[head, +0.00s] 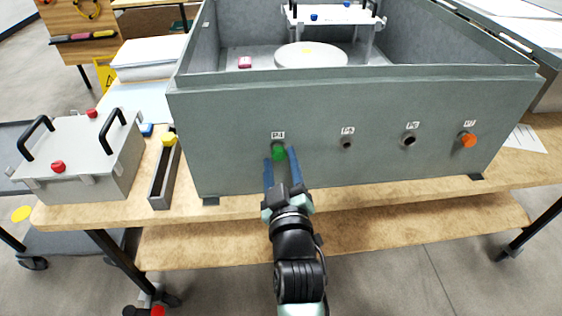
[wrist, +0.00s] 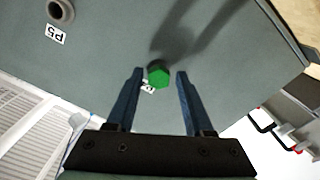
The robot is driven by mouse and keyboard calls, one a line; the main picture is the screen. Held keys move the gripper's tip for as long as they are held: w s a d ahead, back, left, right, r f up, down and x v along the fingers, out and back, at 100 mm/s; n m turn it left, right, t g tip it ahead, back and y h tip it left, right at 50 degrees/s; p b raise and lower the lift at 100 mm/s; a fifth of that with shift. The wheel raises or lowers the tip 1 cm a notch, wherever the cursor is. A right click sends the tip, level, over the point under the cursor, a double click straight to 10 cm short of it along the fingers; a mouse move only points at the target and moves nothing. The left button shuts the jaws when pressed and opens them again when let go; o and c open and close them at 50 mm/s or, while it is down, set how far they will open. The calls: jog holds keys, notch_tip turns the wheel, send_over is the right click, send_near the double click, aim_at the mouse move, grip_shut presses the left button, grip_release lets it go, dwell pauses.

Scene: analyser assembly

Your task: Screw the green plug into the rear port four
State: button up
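The green plug (head: 279,149) sits at the leftmost port on the grey housing's near wall (head: 230,130), under a small label that seems to read P4. In the wrist view the green plug (wrist: 158,75) shows its hexagonal head and partly covers the label. My gripper (head: 280,156) points at the wall with one blue finger on each side of the plug. In the wrist view my gripper (wrist: 159,72) is open, with a gap between the plug and each finger. The port's hole is hidden behind the plug, so its depth cannot be told.
To the right are two open ports (head: 347,143) (head: 409,141) and an orange plug (head: 468,139). A narrow tray (head: 157,190) with a yellow item and a grey box with black handles (head: 85,165) stand left on the wooden bench (head: 240,207).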

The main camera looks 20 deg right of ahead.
jog(key=shift+f+n+b, duration=0.1)
jog(key=shift+n+b, duration=0.6)
jog(key=shift+n, duration=0.1)
jog(key=n+b, duration=0.1)
jog(key=n, duration=0.3)
jog(key=shift+b, duration=0.3)
jog(key=n, duration=0.2)
jog(key=n+b, duration=0.1)
jog(key=n, duration=0.1)
jog(key=n+b, duration=0.1)
jog(key=n, duration=0.1)
jog(key=shift+d+r+n, duration=0.1)
jog(key=shift+r+n, duration=0.15)
jog(key=shift+n, duration=0.05)
jog(key=n+b, duration=0.1)
jog(key=n, duration=0.5)
jog(key=shift+r+n+b, duration=0.1)
jog(key=shift+n+b, duration=0.2)
jog(key=n+b, duration=0.1)
jog(key=n, duration=0.4)
jog(key=shift+r, duration=0.1)
